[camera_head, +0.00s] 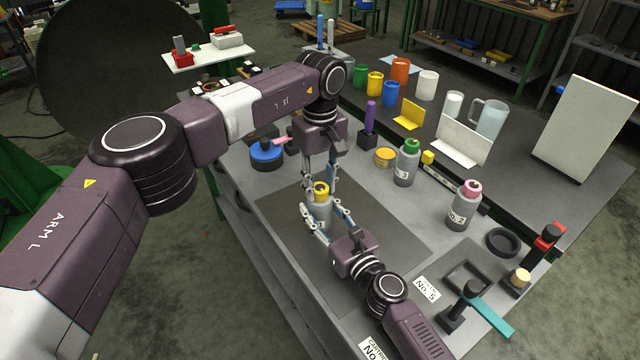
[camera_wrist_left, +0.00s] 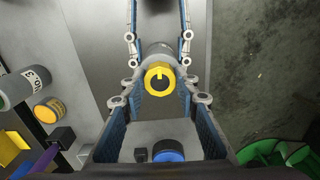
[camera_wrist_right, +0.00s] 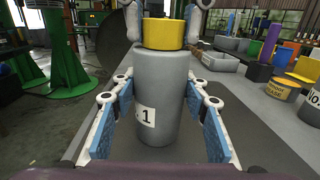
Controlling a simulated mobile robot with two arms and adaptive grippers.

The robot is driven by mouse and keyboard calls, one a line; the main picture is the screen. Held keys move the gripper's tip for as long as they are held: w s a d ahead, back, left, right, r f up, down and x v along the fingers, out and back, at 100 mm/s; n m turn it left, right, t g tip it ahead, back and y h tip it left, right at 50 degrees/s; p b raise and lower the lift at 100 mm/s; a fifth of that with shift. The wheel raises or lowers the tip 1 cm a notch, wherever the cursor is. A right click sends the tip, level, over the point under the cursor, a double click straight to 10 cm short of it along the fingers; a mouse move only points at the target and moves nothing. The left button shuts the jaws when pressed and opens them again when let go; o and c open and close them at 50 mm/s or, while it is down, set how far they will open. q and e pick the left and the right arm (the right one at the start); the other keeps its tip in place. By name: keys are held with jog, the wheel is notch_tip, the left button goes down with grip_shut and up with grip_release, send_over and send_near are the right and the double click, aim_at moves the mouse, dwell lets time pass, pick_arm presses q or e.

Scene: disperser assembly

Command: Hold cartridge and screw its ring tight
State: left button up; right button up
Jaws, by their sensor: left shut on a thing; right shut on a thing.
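The grey cartridge (camera_head: 322,211) stands upright above the dark mat, with a yellow ring (camera_head: 321,188) on top. In the right wrist view the cartridge body (camera_wrist_right: 160,95) shows a label ending in 1, and the ring (camera_wrist_right: 163,34) sits on its upper end. My right gripper (camera_head: 325,217) comes from the front right and is shut on the cartridge body. My left gripper (camera_head: 321,180) points down from above and is shut on the ring. In the left wrist view the ring (camera_wrist_left: 159,79) lies between its fingertips. The cartridge's underside is hidden.
Grey bottles with a green cap (camera_head: 407,163) and a pink cap (camera_head: 465,206) stand to the right. A blue round part (camera_head: 266,153) is at the left, and a yellow tin (camera_head: 385,157) is behind. A black ring (camera_head: 502,243) lies far right. The dark mat (camera_head: 395,235) has free room.

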aim_at(319, 187)
pick_arm(q)
jog(key=shift+w+a+m, duration=0.1)
jog(key=shift+m, duration=0.4)
jog(key=o, duration=1.1)
jog(key=shift+o, duration=0.2)
notch_tip(319, 187, up, 12)
pick_arm(e)
jog(key=o, duration=1.7)
